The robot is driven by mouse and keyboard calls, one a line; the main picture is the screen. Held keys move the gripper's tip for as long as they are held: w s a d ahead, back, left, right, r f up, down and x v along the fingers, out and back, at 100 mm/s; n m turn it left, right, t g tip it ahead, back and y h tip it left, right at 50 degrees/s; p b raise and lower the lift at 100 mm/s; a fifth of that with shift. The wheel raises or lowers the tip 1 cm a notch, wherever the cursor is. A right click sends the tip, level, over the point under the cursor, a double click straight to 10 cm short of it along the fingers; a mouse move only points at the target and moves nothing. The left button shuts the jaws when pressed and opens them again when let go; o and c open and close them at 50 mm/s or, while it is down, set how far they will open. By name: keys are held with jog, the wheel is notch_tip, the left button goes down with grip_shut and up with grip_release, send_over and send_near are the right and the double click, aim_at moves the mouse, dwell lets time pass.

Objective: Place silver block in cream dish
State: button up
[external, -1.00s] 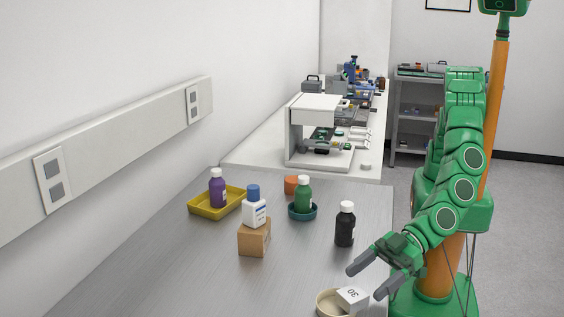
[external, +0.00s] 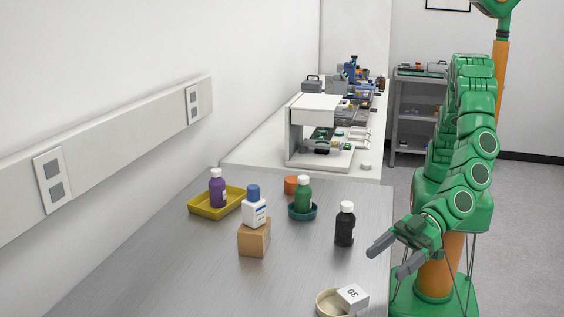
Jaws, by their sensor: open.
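The silver block (external: 352,297), marked 30, is at the cream dish (external: 325,303) near the front right of the metal table. It sits at the dish's right side and looks tilted; I cannot tell whether it lies fully inside or rests on the rim. The dish is partly cut off by the bottom edge of the picture. My gripper (external: 389,260) is open and empty, above and to the right of the block, apart from it, by the table's right edge.
A black bottle (external: 345,225) stands left of my gripper. A cardboard box (external: 254,238) carries a white bottle (external: 255,211). A green bottle (external: 303,194) stands in a teal dish (external: 302,212), and a purple bottle (external: 217,188) in a yellow tray (external: 205,209). The table's left front is clear.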

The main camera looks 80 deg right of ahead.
jog(key=w+d+r+g, duration=0.2)
jog(key=w+d+r, duration=0.35)
jog(key=w, duration=0.45)
jog(key=w+d+r+m+g+h, duration=0.15)
jog(key=w+d, duration=0.25)
jog(key=d, duration=0.5)
jog(key=w+d+r+g, duration=0.1)
jog(key=w+d+r, duration=0.25)
jog(key=d, duration=0.65)
jog(key=d+m+g+h, duration=0.2)
jog(key=d+h, duration=0.1)
jog(key=d, duration=2)
jog(key=s+d+m+g+h, duration=0.1)
jog(key=s+d, duration=0.6)
jog(key=d, duration=0.3)
jog(key=s+d+m+g+h, duration=0.2)
jog(key=s+d, duration=0.5)
jog(key=d, duration=0.3)
jog(key=s+d+f+m+g+h, duration=0.1)
jog(key=s+d+m+h, duration=0.1)
jog(key=s+d, duration=0.5)
jog(key=d, duration=0.3)
jog(key=shift+s+d+g, duration=0.15)
jog(key=shift+d+g, duration=0.2)
